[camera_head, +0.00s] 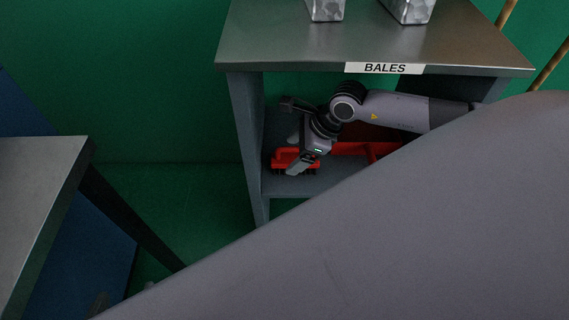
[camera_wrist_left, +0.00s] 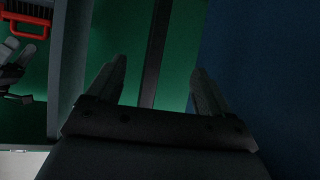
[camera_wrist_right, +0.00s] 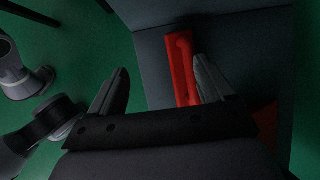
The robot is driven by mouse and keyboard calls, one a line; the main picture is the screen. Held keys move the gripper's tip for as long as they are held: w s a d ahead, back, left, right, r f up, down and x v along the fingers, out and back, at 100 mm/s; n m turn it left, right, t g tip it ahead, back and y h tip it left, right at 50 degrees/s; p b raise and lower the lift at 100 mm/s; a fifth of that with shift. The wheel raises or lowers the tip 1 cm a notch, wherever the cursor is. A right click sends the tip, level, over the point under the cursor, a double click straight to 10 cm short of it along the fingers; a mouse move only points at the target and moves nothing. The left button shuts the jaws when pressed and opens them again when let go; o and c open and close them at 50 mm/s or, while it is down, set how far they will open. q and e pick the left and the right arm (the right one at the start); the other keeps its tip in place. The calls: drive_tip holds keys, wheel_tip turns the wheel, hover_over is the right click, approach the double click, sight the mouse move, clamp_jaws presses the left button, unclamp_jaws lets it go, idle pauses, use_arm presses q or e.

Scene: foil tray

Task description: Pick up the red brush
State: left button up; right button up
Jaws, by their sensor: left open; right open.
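The red brush (camera_head: 282,156) lies on the shelf inside the cabinet, its dark bristles facing down. It also shows at the top left of the left wrist view (camera_wrist_left: 27,19) and in the right wrist view (camera_wrist_right: 182,70). My right gripper (camera_head: 297,166) reaches into the cabinet and is right at the brush, hiding part of it. In the right wrist view its jaws (camera_wrist_right: 161,75) are open, with the brush nearer the right finger and partly behind it. I cannot tell whether they touch. My left gripper (camera_wrist_left: 155,78) is open and empty, away from the brush.
The cabinet (camera_head: 240,110) has a metal top with a BALES label (camera_head: 384,68) and two blocks on it. Another red object (camera_head: 352,149) lies deeper on the shelf. A metal table (camera_head: 35,190) stands at left. My own large grey part covers the lower right.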

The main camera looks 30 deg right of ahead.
sight(289, 148)
drive_tip(key=shift+w+d+f+h, duration=0.25)
drive_tip(key=shift+w+d+h, duration=0.1)
drive_tip(key=shift+d, duration=0.3)
drive_tip(key=shift+w+d+f+h, duration=0.2)
drive_tip(key=shift+w+d+h, duration=0.1)
drive_tip(key=shift+d, duration=0.3)
drive_tip(key=shift+n, duration=0.3)
drive_tip(key=b+x, duration=0.1)
drive_tip(key=x, duration=0.2)
drive_tip(key=b+x, duration=0.1)
drive_tip(key=x, duration=0.2)
drive_tip(key=shift+w+d+f+b, duration=0.15)
drive_tip(key=shift+w+f+b, duration=0.1)
drive_tip(key=shift+b, duration=0.05)
use_arm(q)
drive_tip(key=shift+w+d+f+h, duration=0.1)
drive_tip(key=shift+w+d+h, duration=0.3)
drive_tip(key=shift+d, duration=0.35)
use_arm(e)
drive_tip(key=c, duration=1.2)
